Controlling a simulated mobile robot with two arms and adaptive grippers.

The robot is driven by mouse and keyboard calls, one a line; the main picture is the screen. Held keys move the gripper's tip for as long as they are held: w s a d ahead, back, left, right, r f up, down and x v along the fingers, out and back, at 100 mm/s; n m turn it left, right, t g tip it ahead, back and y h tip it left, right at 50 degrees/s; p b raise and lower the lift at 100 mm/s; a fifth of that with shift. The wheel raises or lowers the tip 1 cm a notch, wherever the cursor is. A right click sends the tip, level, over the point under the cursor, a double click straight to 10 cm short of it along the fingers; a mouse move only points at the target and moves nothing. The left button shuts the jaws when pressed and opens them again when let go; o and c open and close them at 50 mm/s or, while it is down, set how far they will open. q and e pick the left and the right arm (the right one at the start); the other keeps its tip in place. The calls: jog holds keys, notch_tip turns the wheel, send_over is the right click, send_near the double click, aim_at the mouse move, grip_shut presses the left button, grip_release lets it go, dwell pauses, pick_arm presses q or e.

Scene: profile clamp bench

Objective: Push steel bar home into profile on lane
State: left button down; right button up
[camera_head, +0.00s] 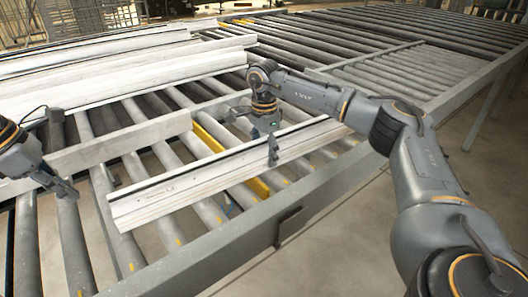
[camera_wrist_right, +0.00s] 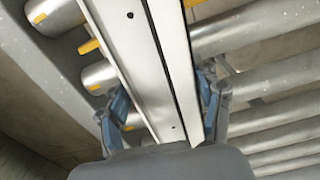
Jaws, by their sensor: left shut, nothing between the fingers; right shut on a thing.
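A long white profile (camera_head: 185,190) lies on the near roller lane, running from the lower left to the upper right. A dark slot runs along its length; I cannot make out a separate steel bar in it. My right gripper (camera_head: 268,146) comes down over the profile's middle and is shut on it. In the right wrist view the fingers of the right gripper (camera_wrist_right: 163,102) sit on both sides of the profile (camera_wrist_right: 143,60), and the dark slot shows there too. My left gripper (camera_head: 66,189) is shut and empty, left of the profile's near end and apart from it.
Grey rollers (camera_head: 75,240) carry the profile, with a side rail (camera_head: 215,262) along the front edge. A grey beam (camera_head: 105,147) lies behind the profile. More white profiles (camera_head: 120,85) lie at the back left. Yellow strips (camera_head: 208,139) show between rollers. Back right rollers are clear.

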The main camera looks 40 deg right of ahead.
jog(key=o, duration=1.9)
jog(key=shift+r, duration=0.1)
notch_tip(320, 180, up, 12)
jog(key=shift+f, duration=0.2)
